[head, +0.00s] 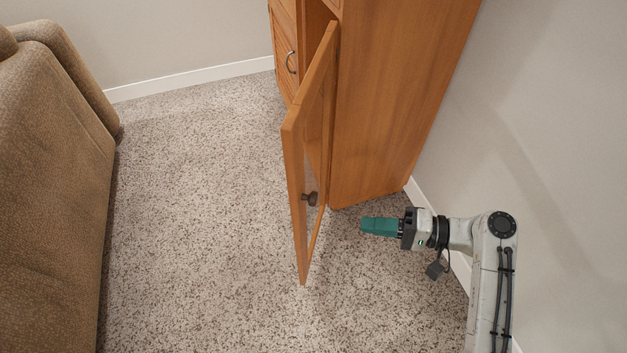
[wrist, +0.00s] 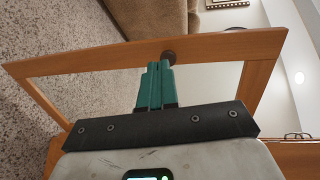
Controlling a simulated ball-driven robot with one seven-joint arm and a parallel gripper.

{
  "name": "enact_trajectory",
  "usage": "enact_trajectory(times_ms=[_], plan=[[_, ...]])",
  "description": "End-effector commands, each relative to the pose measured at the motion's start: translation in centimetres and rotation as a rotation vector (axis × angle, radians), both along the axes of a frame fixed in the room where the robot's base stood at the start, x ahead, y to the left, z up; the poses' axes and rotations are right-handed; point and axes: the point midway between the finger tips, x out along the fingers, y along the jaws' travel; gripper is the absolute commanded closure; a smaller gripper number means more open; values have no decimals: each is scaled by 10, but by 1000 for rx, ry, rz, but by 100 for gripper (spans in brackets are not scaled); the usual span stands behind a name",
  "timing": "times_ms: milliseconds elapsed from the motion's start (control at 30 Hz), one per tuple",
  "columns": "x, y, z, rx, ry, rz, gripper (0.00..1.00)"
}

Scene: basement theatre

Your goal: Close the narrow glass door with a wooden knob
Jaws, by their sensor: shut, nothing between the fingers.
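The narrow glass door (head: 293,143) has a wooden frame and stands swung out from the cabinet (head: 380,90). In the wrist view the door frame (wrist: 215,47) spans the picture beyond my gripper (wrist: 157,66).
A brown sofa (head: 50,170) stands along the left, with open speckled carpet (head: 200,190) between it and the door. A grey wall (head: 560,130) with a white baseboard is close on the right. A drawer handle (head: 291,62) shows on the cabinet front.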

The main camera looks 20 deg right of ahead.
Motion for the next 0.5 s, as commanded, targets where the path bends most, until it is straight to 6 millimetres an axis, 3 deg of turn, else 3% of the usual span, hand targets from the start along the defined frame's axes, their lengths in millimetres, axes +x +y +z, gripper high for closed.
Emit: enact_trajectory(times_ms=[33, 133, 267, 500], plan=[[6, -7, 18, 48, -20, -13, 100], [11, -14, 34, 111, -50, -23, 100], [16, -12, 40, 138, -61, -24, 100], [33, 18, 39, 136, -61, -20, 100]])
